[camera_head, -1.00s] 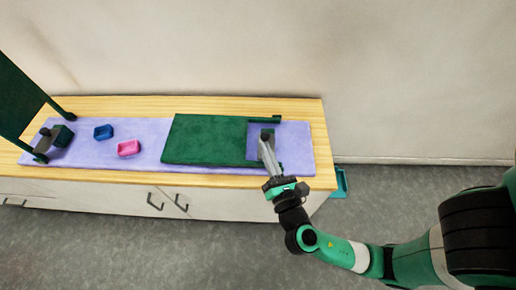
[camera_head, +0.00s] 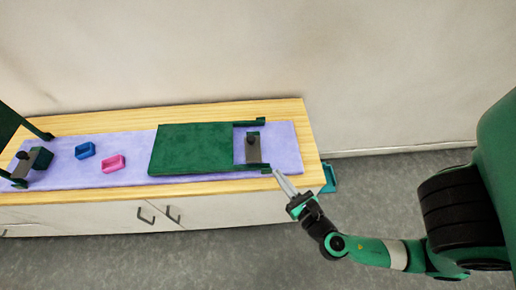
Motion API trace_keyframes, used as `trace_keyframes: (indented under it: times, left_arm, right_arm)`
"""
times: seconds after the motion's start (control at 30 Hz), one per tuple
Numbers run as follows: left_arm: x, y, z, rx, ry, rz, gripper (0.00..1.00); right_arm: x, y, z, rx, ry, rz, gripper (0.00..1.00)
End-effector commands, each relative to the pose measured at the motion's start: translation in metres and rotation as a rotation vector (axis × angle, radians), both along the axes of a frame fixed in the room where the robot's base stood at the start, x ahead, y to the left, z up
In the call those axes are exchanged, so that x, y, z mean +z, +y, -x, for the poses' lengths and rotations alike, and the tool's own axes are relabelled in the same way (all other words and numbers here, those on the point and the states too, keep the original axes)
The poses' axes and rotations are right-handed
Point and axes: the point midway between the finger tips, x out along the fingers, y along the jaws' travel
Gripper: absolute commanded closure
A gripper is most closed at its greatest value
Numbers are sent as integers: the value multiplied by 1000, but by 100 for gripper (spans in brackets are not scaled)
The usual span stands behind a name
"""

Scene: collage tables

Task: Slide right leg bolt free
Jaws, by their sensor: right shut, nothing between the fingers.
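The right-hand green folding piece (camera_head: 195,148) lies flat on the lilac mat, with a far leg (camera_head: 249,122) and a near leg (camera_head: 250,170) at its right end. Between these legs sits a grey plate (camera_head: 253,152) with a dark knob (camera_head: 253,136), which looks like the bolt. My right gripper (camera_head: 276,173) is shut and empty, its fingertips near the table's front edge, just right of the near leg and apart from the knob. My left gripper is not in view.
The lilac mat (camera_head: 284,140) covers much of the wooden counter (camera_head: 306,140). A blue tray (camera_head: 85,151) and a pink tray (camera_head: 113,164) lie left of the folding piece. A raised green panel (camera_head: 8,124) and another grey plate with a dark block (camera_head: 40,157) are at far left. A teal bin (camera_head: 329,179) hangs at the right.

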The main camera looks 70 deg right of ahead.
Motion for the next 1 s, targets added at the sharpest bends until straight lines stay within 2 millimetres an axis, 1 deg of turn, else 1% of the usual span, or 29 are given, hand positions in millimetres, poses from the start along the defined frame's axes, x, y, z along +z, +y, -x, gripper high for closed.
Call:
trace_keyframes:
  times: [0.03, 0.1, 0.27, 0.5, 0.63, 0.8, 1.0]
  left_arm:
    - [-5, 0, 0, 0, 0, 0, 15]
    - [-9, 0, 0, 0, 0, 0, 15]
    - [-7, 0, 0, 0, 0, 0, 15]
    - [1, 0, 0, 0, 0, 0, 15]
    - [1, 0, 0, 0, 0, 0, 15]
    - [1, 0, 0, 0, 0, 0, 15]
    - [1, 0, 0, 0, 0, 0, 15]
  right_arm:
    - [-2, -5, -3, -9, -4, 0, 100]
    - [-2, -10, -8, -11, -8, 3, 100]
    - [-1, -27, -28, -11, -8, 4, 100]
    - [-2, -59, -69, -6, -9, 4, 100]
    - [-4, -72, -86, -4, -9, 5, 100]
    - [-7, -80, -97, -2, -5, 4, 100]
    - [-7, -81, -99, -1, -5, 4, 100]
